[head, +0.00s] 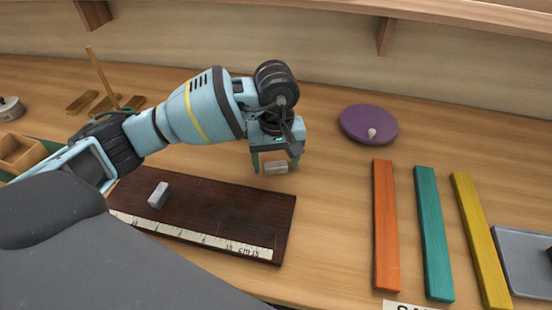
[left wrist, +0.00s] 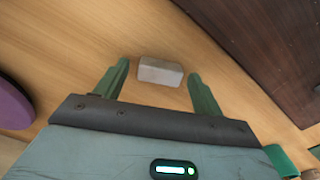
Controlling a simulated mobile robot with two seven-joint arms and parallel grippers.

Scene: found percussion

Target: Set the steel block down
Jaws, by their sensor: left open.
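A small grey block (head: 276,169), by its look the steel block, rests on the wooden bench just right of the dark board's far edge. My left gripper (head: 275,165) is above it, pointing down, with its two green fingers open on either side of the block. In the left wrist view the block (left wrist: 160,72) lies between the fingertips (left wrist: 157,72), with a gap on each side. A second grey block (head: 158,195) stands on the dark board with the ruler. My right gripper is out of view.
The dark board (head: 225,205) with a ruler strip (head: 195,236) lies at the front left. A purple disc (head: 368,125) is at the back right. Orange (head: 386,225), teal (head: 433,235) and yellow (head: 481,240) bars lie at the right, beside a grey tray (head: 520,232).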

